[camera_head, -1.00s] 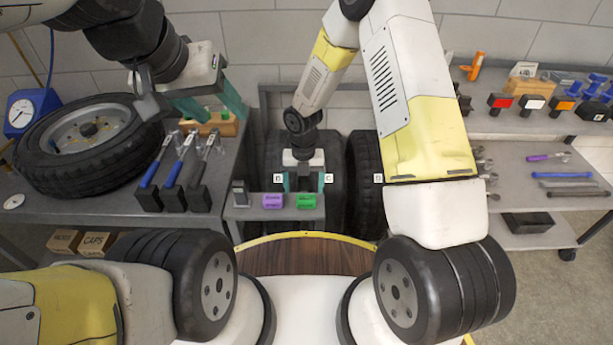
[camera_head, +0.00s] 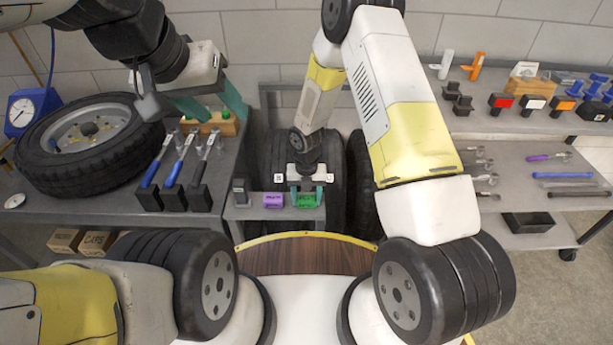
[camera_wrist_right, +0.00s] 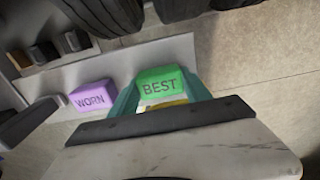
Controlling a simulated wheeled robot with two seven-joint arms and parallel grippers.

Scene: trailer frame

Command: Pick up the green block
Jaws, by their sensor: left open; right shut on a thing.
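The green block (camera_head: 306,200) stands on a small grey shelf (camera_head: 250,214) in the middle of the head view. In the right wrist view the green block (camera_wrist_right: 161,84) shows the word BEST. My right gripper (camera_head: 307,195) reaches down over it from behind, and its teal fingers are shut on the block's two sides. In the right wrist view the right gripper (camera_wrist_right: 160,95) has one finger on each side of the block. My left gripper (camera_head: 212,106) is open and empty at the upper left, above the left bench.
A purple block (camera_head: 273,200) stands just left of the green one; it reads WORN in the right wrist view (camera_wrist_right: 91,96). A small dark item (camera_head: 240,192) stands further left. Tires (camera_head: 360,160) stand behind the shelf. Blue-handled tools (camera_head: 178,175) stand on the left bench.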

